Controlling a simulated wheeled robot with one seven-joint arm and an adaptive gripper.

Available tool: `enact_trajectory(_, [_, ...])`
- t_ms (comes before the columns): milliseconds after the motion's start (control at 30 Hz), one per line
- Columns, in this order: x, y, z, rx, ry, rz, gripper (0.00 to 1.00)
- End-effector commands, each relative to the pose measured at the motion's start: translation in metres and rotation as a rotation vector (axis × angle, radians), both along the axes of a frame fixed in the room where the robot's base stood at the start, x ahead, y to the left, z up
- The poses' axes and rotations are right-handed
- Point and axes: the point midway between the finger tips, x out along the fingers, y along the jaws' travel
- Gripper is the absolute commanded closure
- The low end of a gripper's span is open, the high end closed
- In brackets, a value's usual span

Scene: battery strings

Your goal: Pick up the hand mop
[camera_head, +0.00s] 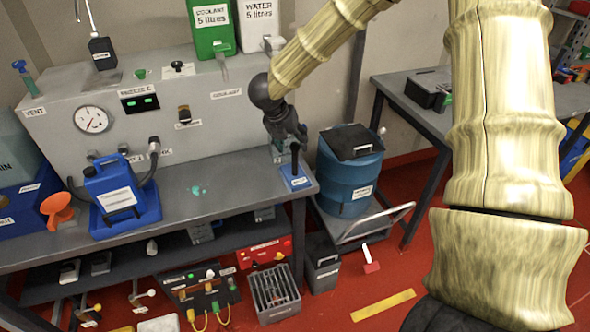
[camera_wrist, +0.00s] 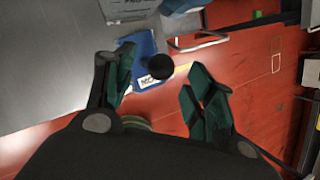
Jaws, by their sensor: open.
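The hand mop stands at the right end of the grey bench. It has a blue head (camera_head: 294,177) with a white label and an upright dark handle (camera_head: 295,156). In the wrist view its blue head (camera_wrist: 143,50) lies below a round black handle top (camera_wrist: 160,66). My gripper (camera_head: 289,137) is above the mop in the head view, open and empty. In the wrist view my gripper (camera_wrist: 162,62) has its fingers spread on either side of the handle top. No contact with the handle is visible.
A blue jug (camera_head: 112,190) in a blue tray and an orange funnel (camera_head: 59,210) stand further left on the bench. A control panel (camera_head: 190,105) rises behind. A blue drum (camera_head: 345,180) stands on a trolley right of the bench. The bench left of the mop is mostly clear.

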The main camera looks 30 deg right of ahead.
Motion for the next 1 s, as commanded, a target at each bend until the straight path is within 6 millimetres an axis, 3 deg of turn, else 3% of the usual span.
enact_trajectory(300, [0.005,-0.014,-0.026,0.0,0.0,0.0,0.46])
enact_trajectory(633, [0.005,-0.015,-0.03,-0.001,-0.001,0.0,0.46])
enact_trajectory(933, [0.005,-0.015,-0.03,-0.001,-0.001,0.0,0.99])
enact_trajectory(1000, [0.005,-0.015,-0.03,-0.001,-0.001,0.0,1.0])
